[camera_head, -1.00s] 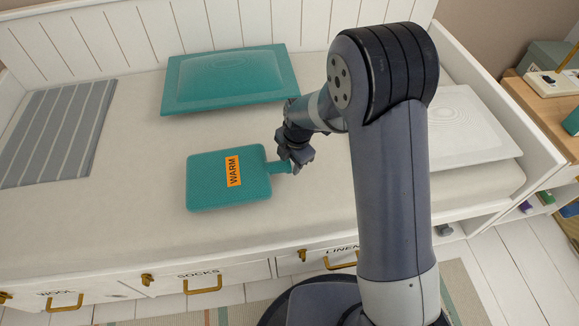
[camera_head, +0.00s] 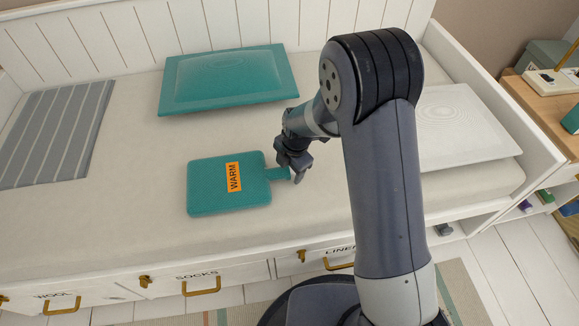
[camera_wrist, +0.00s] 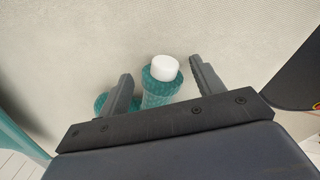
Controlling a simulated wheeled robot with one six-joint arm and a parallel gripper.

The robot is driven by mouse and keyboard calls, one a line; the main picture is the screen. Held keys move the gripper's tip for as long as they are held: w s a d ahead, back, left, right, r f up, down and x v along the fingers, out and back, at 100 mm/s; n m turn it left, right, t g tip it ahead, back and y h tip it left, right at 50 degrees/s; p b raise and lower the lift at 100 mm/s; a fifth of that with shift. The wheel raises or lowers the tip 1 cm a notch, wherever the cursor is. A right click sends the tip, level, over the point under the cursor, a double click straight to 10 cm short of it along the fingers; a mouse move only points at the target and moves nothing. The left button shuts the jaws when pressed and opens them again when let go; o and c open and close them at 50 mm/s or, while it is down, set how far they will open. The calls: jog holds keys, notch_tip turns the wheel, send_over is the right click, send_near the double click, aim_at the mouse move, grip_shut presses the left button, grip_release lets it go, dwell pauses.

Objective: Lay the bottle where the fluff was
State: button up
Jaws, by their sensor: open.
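The bottle (camera_head: 208,187) is a flat teal hot-water bottle with an orange WARM label. It lies on the pale mattress, its neck pointing right. My gripper (camera_head: 294,170) is at the neck end in the head view. In the wrist view the bottle's neck with its white cap (camera_wrist: 164,68) stands between my open fingers (camera_wrist: 160,82), with a visible gap on the right side. The bottle's body is mostly hidden there by my gripper. I see no fluff in any view.
A teal pillow (camera_head: 228,80) lies behind the bottle. A grey striped cloth (camera_head: 55,130) lies at the far left, and a white pillow (camera_head: 455,125) is right of my arm. The mattress (camera_head: 130,150) is bare between cloth and bottle. A raised white edge bounds the right end.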

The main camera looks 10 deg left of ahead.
notch_tip(320, 180, up, 12)
jog(key=s+d+p, duration=0.1)
jog(key=p, duration=0.1)
jog(key=shift+d+p, duration=0.25)
jog(key=shift+p, duration=0.05)
jog(key=shift+f, duration=0.15)
jog(key=f+b, duration=0.1)
jog(key=f, duration=0.2)
jog(key=a+f, duration=0.1)
jog(key=f, duration=0.3)
jog(key=w+f+b, duration=0.1)
jog(key=f, duration=0.3)
jog(key=shift+a+f+b, duration=0.1)
jog(key=shift+a+b, duration=0.1)
jog(key=shift+b, duration=0.15)
jog(key=shift+a, duration=0.1)
notch_tip(320, 180, up, 5)
jog(key=shift+r+p, duration=0.1)
jog(key=shift+p, duration=0.65)
